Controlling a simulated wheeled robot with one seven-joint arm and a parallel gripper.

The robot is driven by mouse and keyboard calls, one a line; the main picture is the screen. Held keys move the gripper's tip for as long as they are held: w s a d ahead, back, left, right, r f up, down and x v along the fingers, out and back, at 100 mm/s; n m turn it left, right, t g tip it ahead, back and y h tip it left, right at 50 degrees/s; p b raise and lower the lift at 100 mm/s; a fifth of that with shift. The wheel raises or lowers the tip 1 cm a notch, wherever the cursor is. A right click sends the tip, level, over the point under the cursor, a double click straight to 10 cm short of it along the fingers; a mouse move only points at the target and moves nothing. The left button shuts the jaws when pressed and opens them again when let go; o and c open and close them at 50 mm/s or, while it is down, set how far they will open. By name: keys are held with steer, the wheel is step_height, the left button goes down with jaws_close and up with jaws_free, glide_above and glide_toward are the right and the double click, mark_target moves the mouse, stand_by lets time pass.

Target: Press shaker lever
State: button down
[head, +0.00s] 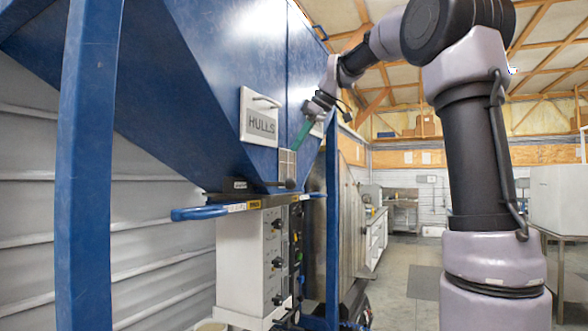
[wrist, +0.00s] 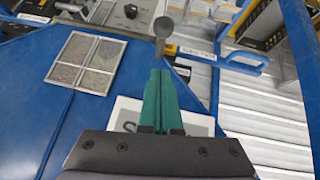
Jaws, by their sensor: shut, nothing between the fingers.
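The shaker lever (head: 290,184) appears as a dark rod with a round knob, low on the front of the blue hopper. In the wrist view its grey round knob (wrist: 164,27) is beyond my fingertips, almost straight ahead of them. My gripper (head: 295,149) is shut, with its green fingers together and nothing between them. It points down along the hopper face, above the lever. In the wrist view the fingertips (wrist: 160,73) appear apart from the knob; the exact depth gap is hard to judge.
A "HULLS" placard (head: 260,116) is on the blue hopper (head: 190,70). A gridded window (wrist: 88,62) lies left of my fingers. A blue handle (head: 196,212) juts out at the front. A control cabinet (head: 243,265) stands below. Blue posts (head: 88,180) flank the hopper.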

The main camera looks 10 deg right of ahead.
mark_target(294, 180)
steer(key=x, duration=0.4)
steer(key=shift+d+f, duration=0.15)
steer(key=shift+f, duration=0.45)
steer(key=shift+d+f, duration=0.15)
steer(key=shift+f, duration=0.45)
steer(key=shift+w+d+f, duration=0.1)
steer(key=shift+f, duration=0.65)
steer(key=shift+f, duration=0.1)
steer(key=f, duration=0.5)
steer(key=shift+s+d+f, duration=0.3)
steer(key=shift+f, duration=0.05)
